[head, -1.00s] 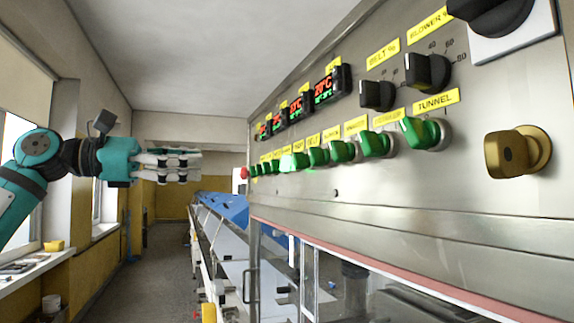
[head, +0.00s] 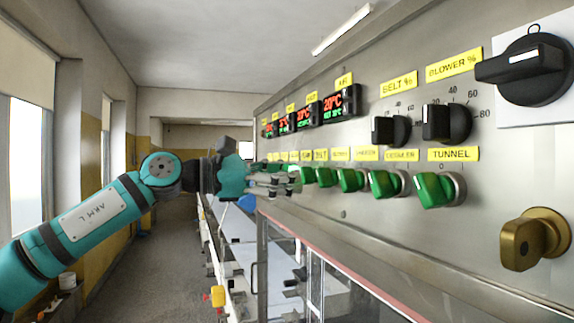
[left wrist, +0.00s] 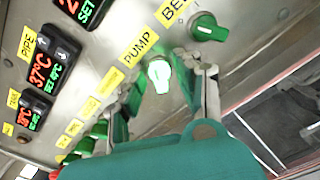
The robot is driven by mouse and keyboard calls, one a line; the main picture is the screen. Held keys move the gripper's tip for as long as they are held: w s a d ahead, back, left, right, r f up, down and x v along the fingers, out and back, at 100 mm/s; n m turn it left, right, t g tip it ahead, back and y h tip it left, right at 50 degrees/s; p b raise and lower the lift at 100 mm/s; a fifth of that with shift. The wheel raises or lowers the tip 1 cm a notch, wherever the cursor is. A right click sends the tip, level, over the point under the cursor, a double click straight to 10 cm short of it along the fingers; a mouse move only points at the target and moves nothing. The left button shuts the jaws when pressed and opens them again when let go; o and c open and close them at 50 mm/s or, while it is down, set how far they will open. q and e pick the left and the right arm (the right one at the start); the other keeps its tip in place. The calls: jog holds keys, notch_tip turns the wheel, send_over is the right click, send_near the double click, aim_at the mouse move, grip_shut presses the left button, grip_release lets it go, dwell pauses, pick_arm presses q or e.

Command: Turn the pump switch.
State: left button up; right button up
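The pump switch (left wrist: 159,75) is a round knob with a green-white glow, under the yellow PUMP label (left wrist: 138,48) in the left wrist view. My left gripper (left wrist: 168,85) is open, with its two fingers parted on either side of this switch. I cannot tell whether the fingers touch it. In the head view my left gripper (head: 290,181) is at the far part of the green switch row and hides the pump switch. My right gripper is in neither view.
Another green switch (left wrist: 208,28) sits close beside the pump switch. The panel also carries the tunnel switch (head: 439,189), black dials (head: 448,123), temperature displays (head: 341,102) and a brass key-like knob (head: 534,240). Free floor (head: 165,265) lies along the aisle.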

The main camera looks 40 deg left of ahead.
pick_arm(q)
grip_shut()
dwell(0.3)
jog(key=shift+n, duration=0.4)
jog(key=shift+s+n, duration=0.1)
jog(key=shift+n, duration=5.4)
